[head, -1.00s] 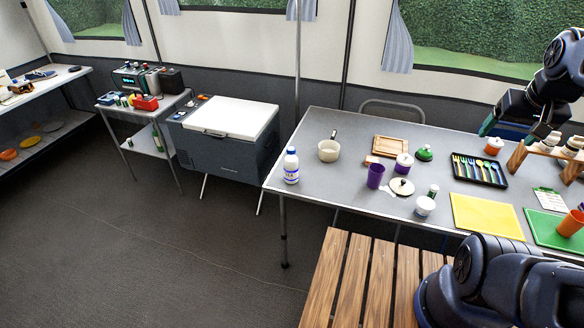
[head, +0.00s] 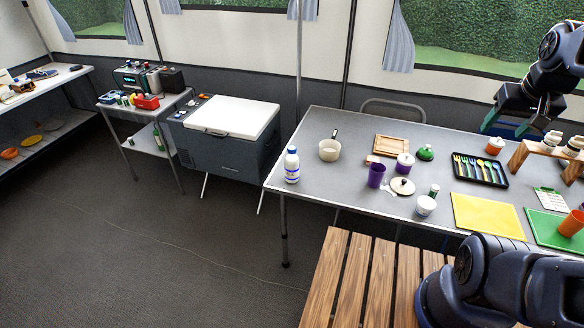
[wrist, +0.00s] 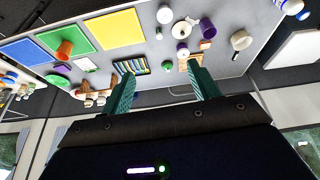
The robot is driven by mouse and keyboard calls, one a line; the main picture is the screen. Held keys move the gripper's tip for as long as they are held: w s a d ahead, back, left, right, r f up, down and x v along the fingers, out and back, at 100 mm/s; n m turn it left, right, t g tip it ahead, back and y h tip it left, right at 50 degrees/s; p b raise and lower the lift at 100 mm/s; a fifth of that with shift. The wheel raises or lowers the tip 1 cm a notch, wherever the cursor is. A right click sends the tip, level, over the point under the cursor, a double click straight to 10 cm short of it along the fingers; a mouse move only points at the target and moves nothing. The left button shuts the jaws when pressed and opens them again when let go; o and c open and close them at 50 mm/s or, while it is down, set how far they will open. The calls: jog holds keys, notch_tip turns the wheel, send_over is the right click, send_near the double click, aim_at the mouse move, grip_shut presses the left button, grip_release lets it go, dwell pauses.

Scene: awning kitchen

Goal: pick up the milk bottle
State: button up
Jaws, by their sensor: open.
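My gripper (head: 506,128) is high over the right back part of the table, far to the right of the bottle. In the wrist view, its two green fingers (wrist: 160,74) are spread apart with nothing held between them.
Near the bottle are a cream pot (head: 329,151), a purple cup (head: 376,176) and a white lid (head: 402,187). A cutlery tray (head: 493,183) and a wooden rack (head: 518,157) stand at the right. A slatted bench (head: 345,285) is in front of the table.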

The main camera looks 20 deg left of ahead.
jog(key=w+a+f+n+g+y, duration=0.15)
jog(key=w+a+n, duration=0.35)
jog(key=w+a, duration=0.6)
jog(key=w+a+f+n+g+h, duration=0.15)
jog(key=w+a+n, duration=0.25)
jog(key=w+a, duration=0.65)
jog(key=n+g+y, duration=0.1)
jog(key=n, duration=0.7)
send_near(292, 148)
jog(key=shift+w+d+f, duration=0.2)
jog(key=shift+w+f, duration=0.1)
jog(key=shift+f, duration=0.1)
jog(key=f, duration=0.3)
jog(key=a+f, duration=0.1)
jog(key=f, duration=0.6)
jog(key=shift+s+a, duration=0.1)
jog(key=shift+a, duration=0.1)
jog(key=shift+r, duration=0.1)
grip_shut()
